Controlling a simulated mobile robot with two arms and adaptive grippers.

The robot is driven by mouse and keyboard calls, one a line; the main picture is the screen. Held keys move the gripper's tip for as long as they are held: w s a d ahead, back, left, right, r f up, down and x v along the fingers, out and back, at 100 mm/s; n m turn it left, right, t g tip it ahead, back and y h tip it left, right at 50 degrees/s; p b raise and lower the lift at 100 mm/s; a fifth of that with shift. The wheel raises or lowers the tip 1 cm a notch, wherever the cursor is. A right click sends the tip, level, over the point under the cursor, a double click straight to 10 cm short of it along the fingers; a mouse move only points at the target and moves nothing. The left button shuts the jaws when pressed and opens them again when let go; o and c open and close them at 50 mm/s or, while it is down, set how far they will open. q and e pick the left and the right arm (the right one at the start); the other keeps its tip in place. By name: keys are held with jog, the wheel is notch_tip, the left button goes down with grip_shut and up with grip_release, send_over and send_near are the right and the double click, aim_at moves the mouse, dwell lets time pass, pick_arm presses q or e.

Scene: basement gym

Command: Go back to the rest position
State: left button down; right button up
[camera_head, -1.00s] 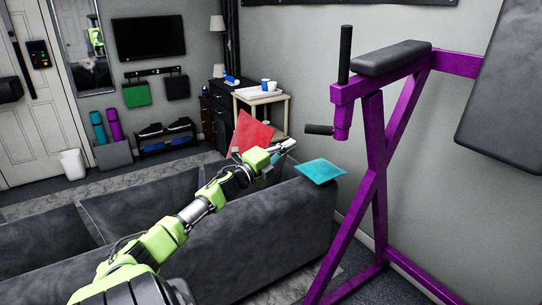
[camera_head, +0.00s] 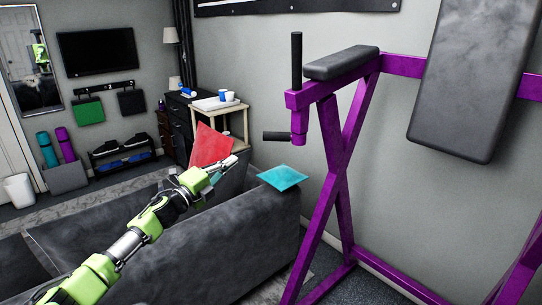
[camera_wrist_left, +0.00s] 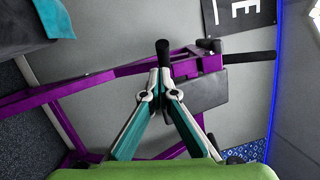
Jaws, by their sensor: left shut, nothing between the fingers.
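My left gripper (camera_head: 232,162) is stretched out over the back of the dark grey sofa (camera_head: 225,238) in the head view. Its fingers are shut and hold nothing. In the left wrist view its fingers (camera_wrist_left: 160,82) meet at the tips, with the purple gym frame (camera_wrist_left: 95,82) behind them. My right gripper is not in view.
A teal cushion (camera_head: 283,178) lies on the sofa's corner and a red cushion (camera_head: 210,145) leans behind my gripper. The purple gym frame (camera_head: 342,165) with black pads stands at the right. A small table (camera_head: 219,105) with cups stands behind the sofa.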

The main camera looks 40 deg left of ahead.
pick_arm(q)
jog(key=s+d+f+n+g+y, duration=0.1)
jog(key=s+d+f+n+g, duration=0.3)
jog(key=d+f, duration=0.6)
jog(key=s+d+f+n+g+y, duration=0.25)
jog(key=d+f+n, duration=0.4)
jog(key=f, duration=0.75)
jog(key=s+d+f+n+g+h, duration=0.3)
jog(key=s+d+g, duration=0.2)
jog(key=s+d, duration=0.7)
jog(key=s+d+f+n+g+h, duration=0.4)
jog(key=s+d, duration=0.5)
jog(key=d, duration=0.8)
notch_tip(320, 180, down, 25)
jog(key=s+m+g, duration=0.1)
jog(key=m+g, duration=0.1)
jog(key=s+a+f, duration=0.2)
jog(key=s+f, duration=0.6)
jog(key=s+a+f+y, duration=0.1)
jog(key=s+f, duration=0.7)
jog(key=s, duration=0.1)
jog(key=shift+s+a+g, duration=0.3)
jog(key=shift+a+g, duration=0.05)
jog(key=shift+g, duration=0.1)
